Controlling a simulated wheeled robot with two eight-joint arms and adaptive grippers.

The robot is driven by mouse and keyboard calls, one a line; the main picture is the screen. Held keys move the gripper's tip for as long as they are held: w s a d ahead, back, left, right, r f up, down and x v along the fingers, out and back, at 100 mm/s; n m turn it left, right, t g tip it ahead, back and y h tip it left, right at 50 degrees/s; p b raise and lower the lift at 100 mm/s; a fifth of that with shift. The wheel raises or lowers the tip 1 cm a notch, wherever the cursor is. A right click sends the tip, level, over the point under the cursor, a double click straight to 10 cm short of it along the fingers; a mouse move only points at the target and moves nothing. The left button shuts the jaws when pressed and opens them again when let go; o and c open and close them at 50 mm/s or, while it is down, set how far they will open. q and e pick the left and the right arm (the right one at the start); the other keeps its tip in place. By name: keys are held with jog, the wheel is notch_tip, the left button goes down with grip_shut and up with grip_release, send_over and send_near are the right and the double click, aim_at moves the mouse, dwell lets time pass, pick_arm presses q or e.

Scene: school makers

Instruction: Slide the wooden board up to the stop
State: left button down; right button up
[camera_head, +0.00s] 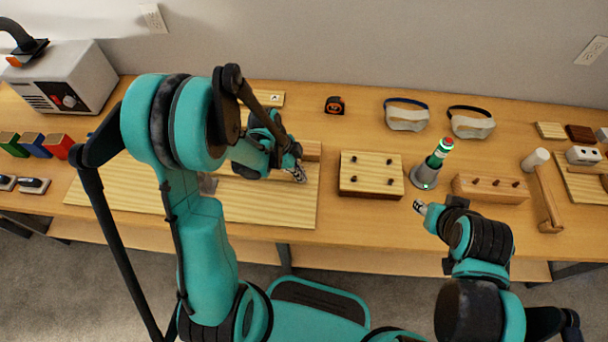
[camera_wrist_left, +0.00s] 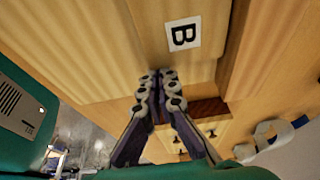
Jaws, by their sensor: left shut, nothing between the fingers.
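A wide pale wooden board (camera_head: 270,208) lies on the table at left centre. My left arm hides much of its middle. Which piece is the stop I cannot tell. My left gripper (camera_head: 300,174) is shut and empty, low over the board's right part, in front of the strip.
A pegged block (camera_head: 371,174) stands right of the board. Beyond it are a green bottle-like item on a grey base (camera_head: 436,165), another pegged block (camera_head: 490,188) and a mallet (camera_head: 543,185). Goggles (camera_head: 406,114) lie behind. A grey machine (camera_head: 62,80) stands back left.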

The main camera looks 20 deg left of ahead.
aim_at(317, 182)
pick_arm(q)
jog(key=shift+a, duration=0.25)
jog(key=shift+w+d+f, duration=0.1)
jog(key=shift+w+d, duration=0.1)
jog(key=shift+d, duration=0.35)
jog(key=d, duration=0.3)
jog(key=shift+w+d+b, duration=0.1)
jog(key=shift+w+b, duration=0.15)
jog(key=shift+b, duration=0.1)
jog(key=p+v, duration=0.4)
jog(key=v, duration=0.6)
jog(key=shift+d, duration=0.1)
